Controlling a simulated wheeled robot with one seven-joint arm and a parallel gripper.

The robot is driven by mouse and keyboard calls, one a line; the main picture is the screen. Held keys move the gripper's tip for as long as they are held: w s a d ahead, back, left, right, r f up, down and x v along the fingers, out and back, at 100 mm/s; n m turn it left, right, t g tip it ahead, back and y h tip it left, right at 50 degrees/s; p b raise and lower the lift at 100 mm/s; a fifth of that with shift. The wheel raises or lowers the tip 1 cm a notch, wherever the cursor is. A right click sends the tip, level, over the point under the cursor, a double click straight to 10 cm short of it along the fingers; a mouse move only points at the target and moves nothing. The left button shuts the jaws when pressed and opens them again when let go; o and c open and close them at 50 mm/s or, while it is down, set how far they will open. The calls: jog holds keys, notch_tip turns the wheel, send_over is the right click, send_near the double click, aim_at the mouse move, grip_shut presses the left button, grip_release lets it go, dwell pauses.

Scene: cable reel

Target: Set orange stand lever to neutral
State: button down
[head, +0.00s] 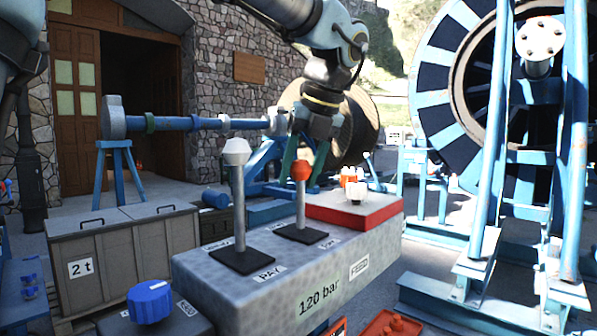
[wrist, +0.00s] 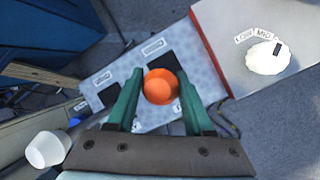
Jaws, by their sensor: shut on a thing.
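The orange stand lever has a round orange knob (head: 301,171) on a thin grey rod, rising from a dark plate (head: 300,234) on the grey control stand (head: 330,265). In the head view the rod looks close to upright. My gripper (head: 302,178) reaches down from above, its green fingers on either side of the knob. In the wrist view the orange knob (wrist: 162,88) sits between the fingers (wrist: 160,76), and they are shut on it. The rod is hidden below the knob there. Small labels lie at the plate's ends, too small to read surely.
A white-knobbed lever (head: 237,152) stands left of the orange one on the same stand. A red box (head: 350,212) with white and orange pieces sits at the stand's right end. A blue knob (head: 150,302) is at front left. Blue reel frames (head: 480,235) stand right.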

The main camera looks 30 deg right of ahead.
jog(key=shift+c, duration=1.6)
grip_release()
jog(key=shift+r, duration=0.1)
jog(key=v, duration=1)
jog(key=shift+r+b, duration=0.25)
jog(key=shift+b, duration=0.1)
jog(key=shift+s, duration=0.15)
